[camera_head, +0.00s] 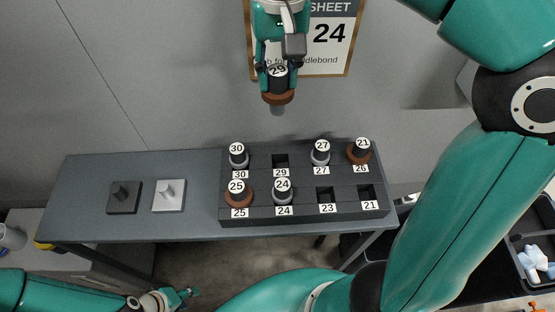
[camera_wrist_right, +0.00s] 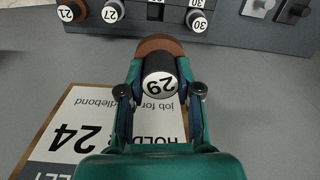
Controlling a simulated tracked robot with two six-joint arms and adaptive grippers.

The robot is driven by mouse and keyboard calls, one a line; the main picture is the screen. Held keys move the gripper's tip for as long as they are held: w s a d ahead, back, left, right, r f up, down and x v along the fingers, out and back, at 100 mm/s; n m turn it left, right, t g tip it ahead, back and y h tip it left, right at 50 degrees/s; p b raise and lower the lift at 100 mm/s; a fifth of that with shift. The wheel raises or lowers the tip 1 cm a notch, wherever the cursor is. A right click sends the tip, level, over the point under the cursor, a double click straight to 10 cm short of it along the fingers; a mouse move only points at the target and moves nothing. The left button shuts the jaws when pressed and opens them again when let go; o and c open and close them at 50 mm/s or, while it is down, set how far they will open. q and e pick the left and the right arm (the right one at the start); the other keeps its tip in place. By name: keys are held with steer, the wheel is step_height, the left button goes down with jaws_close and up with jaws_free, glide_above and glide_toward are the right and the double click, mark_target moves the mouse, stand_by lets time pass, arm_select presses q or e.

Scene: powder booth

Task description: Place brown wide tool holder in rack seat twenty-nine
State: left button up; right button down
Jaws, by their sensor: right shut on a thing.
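The brown wide tool holder (camera_head: 278,97), with a black top labelled 29, is gripped by my right gripper (camera_head: 277,76) and hangs upright in the air above and behind the rack. In the right wrist view the fingers close on the black part of the holder (camera_wrist_right: 160,46), with its brown flange beyond them. The dark rack (camera_head: 303,217) stands on the bench. Seat twenty-nine (camera_head: 280,161), in the back row between holders 30 and 27, is empty. My left gripper (camera_head: 184,296) is low at the bottom left, away from the rack; its jaws are too small to read.
Holders 30 (camera_head: 238,156), 27 (camera_head: 320,153), 25 (camera_head: 237,193) and 24 (camera_head: 282,191) stand in like-numbered seats. Holder 21 (camera_head: 360,152) stands in seat 26. Seats 23 and 21 are empty. Dark (camera_head: 124,198) and light (camera_head: 169,195) blocks sit on the bench's left. A sheet (camera_head: 330,42) reads 24.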

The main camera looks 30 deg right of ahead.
steer(key=shift+s+d, duration=0.2)
steer(key=shift+d, duration=0.05)
steer(key=shift+f+b, duration=0.85)
steer(key=shift+f, duration=9.1)
steer(key=shift+f, duration=0.1)
steer(key=c, duration=0.8)
jaws_free()
